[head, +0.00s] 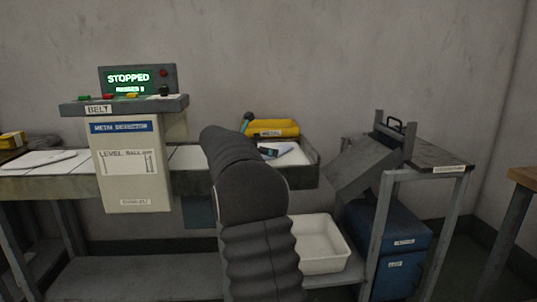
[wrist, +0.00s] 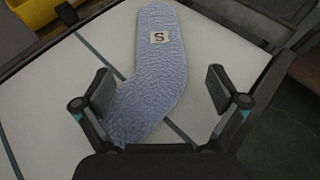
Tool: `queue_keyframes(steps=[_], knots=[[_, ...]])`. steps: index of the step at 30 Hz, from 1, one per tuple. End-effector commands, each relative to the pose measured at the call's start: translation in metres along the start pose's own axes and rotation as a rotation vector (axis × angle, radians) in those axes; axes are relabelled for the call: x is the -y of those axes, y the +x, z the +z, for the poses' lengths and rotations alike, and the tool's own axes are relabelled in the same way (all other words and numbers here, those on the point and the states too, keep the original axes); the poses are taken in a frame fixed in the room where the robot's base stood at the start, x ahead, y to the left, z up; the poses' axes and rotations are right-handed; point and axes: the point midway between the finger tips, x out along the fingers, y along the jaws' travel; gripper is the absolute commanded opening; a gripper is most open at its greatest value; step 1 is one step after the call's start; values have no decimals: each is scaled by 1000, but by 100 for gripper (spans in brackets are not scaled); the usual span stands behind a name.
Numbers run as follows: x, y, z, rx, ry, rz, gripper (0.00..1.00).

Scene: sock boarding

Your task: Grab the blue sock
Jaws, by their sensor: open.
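The blue sock (wrist: 155,65) lies flat on a pale belt surface in the wrist view. It is light blue and fuzzy, with a white tag marked "S" near its upper end. Its lower part bends to the left and runs down beside the left finger. My gripper (wrist: 160,88) is open, with its two fingers apart on either side of the sock's middle; nothing is clasped. Whether the fingers touch the belt cannot be told. In the head view, my arm hides much of this spot.
The pale belt end (head: 302,174) has a raised dark rim. A yellow bin marked "METAL" (head: 272,128) stands behind it. The metal detector (head: 128,170) stands to the left under a "STOPPED" display (head: 138,80). A white tub (head: 320,245) sits below; a grey chute (head: 365,165) is at right.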

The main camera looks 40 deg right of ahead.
Motion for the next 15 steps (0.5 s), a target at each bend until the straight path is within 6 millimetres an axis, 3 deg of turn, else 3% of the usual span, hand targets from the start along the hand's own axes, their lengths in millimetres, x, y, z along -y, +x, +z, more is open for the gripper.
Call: queue_keyframes(steps=[7, 15], knots=[[1, 34, 1, -1, 1, 0, 96], [0, 38, 1, -1, 1, 2, 96]])
